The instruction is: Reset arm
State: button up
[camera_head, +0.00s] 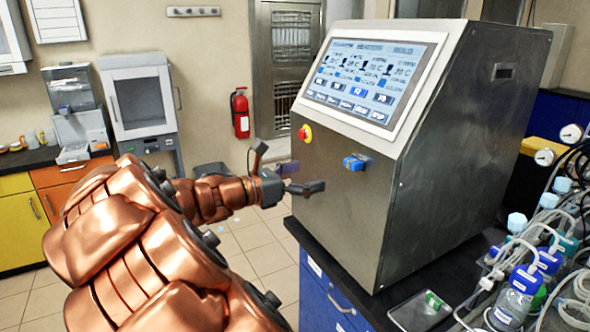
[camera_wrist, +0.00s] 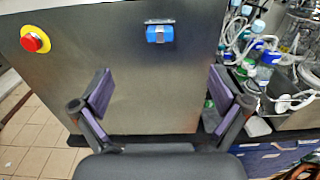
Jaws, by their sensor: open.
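My copper-coloured arm (camera_head: 130,235) reaches from the lower left toward the steel control cabinet (camera_head: 440,140). My gripper (camera_head: 285,170) is open and empty, in front of the cabinet's front face. In the wrist view the two fingers of my gripper (camera_wrist: 160,100) stand wide apart with purple pads, and the bare steel face (camera_wrist: 150,70) shows between them. A blue switch (camera_head: 354,162) is on the front face, right of my gripper; it also shows in the wrist view (camera_wrist: 160,33), above and between the fingers. Nothing visible touches the fingers.
A red emergency button (camera_head: 304,134) on a yellow ring sits near the cabinet's left edge. The cabinet's screen (camera_head: 370,78) is lit. Bottles and tubing (camera_head: 525,285) crowd the bench at right. A fire extinguisher (camera_head: 240,112) hangs on the back wall. Tiled floor (camera_head: 250,237) is open at left.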

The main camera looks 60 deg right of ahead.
jog(key=s+a+f+m+t+y, duration=0.2)
jog(key=a+f, duration=0.4)
jog(key=a, duration=0.4)
jog(key=s+a+f+m+t+y, duration=0.2)
jog(key=a+f+m+y, duration=0.3)
jog(key=a, duration=0.5)
jog(key=s+a+f+m+t+y, duration=0.2)
jog(key=a+f+y, duration=0.3)
jog(key=a, duration=0.5)
notch_tip(320, 180, down, 2)
jog(key=shift+s+a+f+m+y, duration=0.2)
jog(key=shift+s+a+m+y, duration=0.15)
jog(key=shift+m, duration=0.45)
jog(key=a+y, duration=0.1)
jog(key=a, duration=0.2)
jog(key=s+a+m+y, duration=0.1)
jog(key=a, duration=0.2)
jog(key=a+f+t+y, duration=0.1)
jog(key=a, duration=0.2)
jog(key=shift+s+a, duration=0.2)
jog(key=shift+a, duration=0.05)
jog(key=shift+c, duration=0.3)
